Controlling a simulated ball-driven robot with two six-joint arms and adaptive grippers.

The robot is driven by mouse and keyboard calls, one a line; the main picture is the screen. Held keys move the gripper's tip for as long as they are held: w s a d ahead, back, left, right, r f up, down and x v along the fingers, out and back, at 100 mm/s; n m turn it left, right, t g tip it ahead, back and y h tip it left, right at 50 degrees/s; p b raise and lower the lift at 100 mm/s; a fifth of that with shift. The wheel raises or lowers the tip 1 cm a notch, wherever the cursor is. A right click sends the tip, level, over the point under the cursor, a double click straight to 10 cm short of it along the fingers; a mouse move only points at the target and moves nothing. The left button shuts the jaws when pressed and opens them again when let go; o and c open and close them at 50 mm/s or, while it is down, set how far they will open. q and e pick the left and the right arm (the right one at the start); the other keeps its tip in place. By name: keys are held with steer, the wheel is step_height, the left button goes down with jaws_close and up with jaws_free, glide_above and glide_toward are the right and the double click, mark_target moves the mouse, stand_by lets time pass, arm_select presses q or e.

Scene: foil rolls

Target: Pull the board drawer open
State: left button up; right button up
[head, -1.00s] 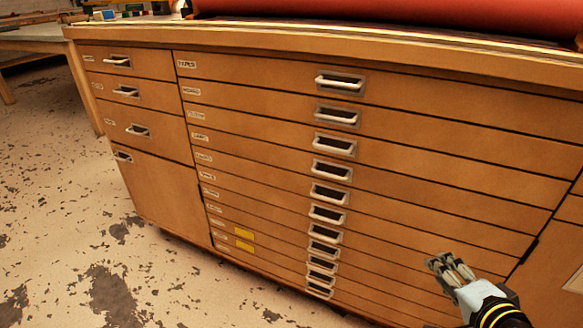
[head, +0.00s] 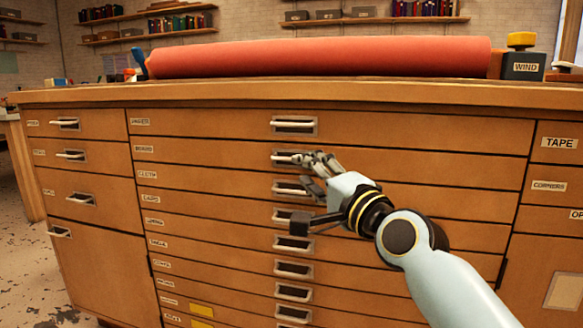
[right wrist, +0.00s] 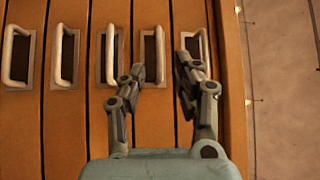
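The board drawer (head: 215,157) is the second from the top in the wide stack, with a "BOARD" label at its left end. It is shut, flush with the others. Its pale bar handle (head: 286,157) is partly hidden by my right gripper (head: 315,163), which reaches in from the right. In the right wrist view the gripper (right wrist: 163,78) is open, its fingers spread on either side of the board drawer's handle (right wrist: 153,55). I cannot tell whether they touch it. My left gripper is not in view.
The top drawer's handle (head: 294,125) and the cloth drawer's handle (head: 290,188) lie close above and below. A red roll (head: 320,57) lies on the bench top (head: 230,93). Narrow drawers (head: 75,122) stand left, more drawers (head: 555,142) right.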

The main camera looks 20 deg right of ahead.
mark_target(310, 144)
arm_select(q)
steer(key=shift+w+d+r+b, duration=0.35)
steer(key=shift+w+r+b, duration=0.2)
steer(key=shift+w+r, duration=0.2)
arm_select(e)
steer(key=shift+x, duration=2.85)
steer(key=shift+f, duration=0.1)
jaws_close()
